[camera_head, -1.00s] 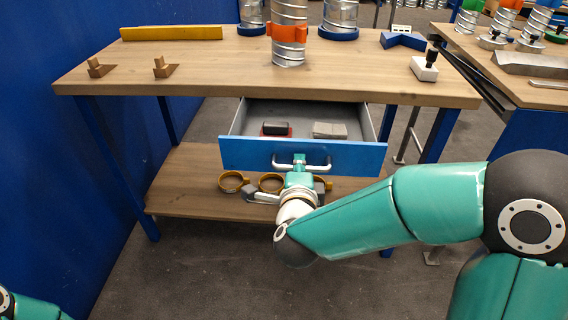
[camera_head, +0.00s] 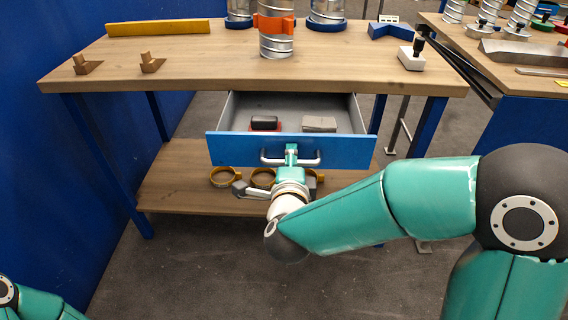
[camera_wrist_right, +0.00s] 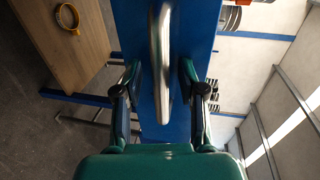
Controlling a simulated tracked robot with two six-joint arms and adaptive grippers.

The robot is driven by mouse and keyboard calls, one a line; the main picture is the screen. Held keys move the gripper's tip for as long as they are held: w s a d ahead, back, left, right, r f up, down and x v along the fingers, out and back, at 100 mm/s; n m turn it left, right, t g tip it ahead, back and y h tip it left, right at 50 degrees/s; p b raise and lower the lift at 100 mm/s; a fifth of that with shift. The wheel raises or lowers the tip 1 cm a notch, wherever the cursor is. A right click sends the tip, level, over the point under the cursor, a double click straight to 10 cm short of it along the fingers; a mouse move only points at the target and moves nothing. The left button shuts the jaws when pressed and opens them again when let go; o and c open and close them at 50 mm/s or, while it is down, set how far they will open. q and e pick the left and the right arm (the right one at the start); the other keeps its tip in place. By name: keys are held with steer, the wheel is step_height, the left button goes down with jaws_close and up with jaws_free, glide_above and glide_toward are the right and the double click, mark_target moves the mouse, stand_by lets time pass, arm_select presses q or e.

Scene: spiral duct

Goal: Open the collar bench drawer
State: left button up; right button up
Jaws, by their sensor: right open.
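The collar bench drawer (camera_head: 230,151) has a blue front and hangs well out under the wooden bench top, its grey inside showing. Its silver bar handle (camera_head: 307,162) is on the front. My right gripper (camera_head: 291,150) is at the middle of this handle in the head view. In the right wrist view its open fingers (camera_wrist_right: 157,85) stand on both sides of the handle (camera_wrist_right: 161,55), with a gap to it on each side. My left gripper is out of view; only a bit of that arm shows at the lower left.
Yellow rings (camera_head: 224,177) lie on the lower shelf (camera_head: 175,187). Ducts and a clamp stand on the bench top (camera_head: 200,65). A blue wall is at left. The floor in front is clear.

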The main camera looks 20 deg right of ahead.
steer(key=shift+s+a+r, duration=0.15)
steer(key=shift+s+a, duration=0.1)
steer(key=shift+s, duration=0.2)
steer(key=v, duration=1.1)
steer(key=shift+d, duration=0.1)
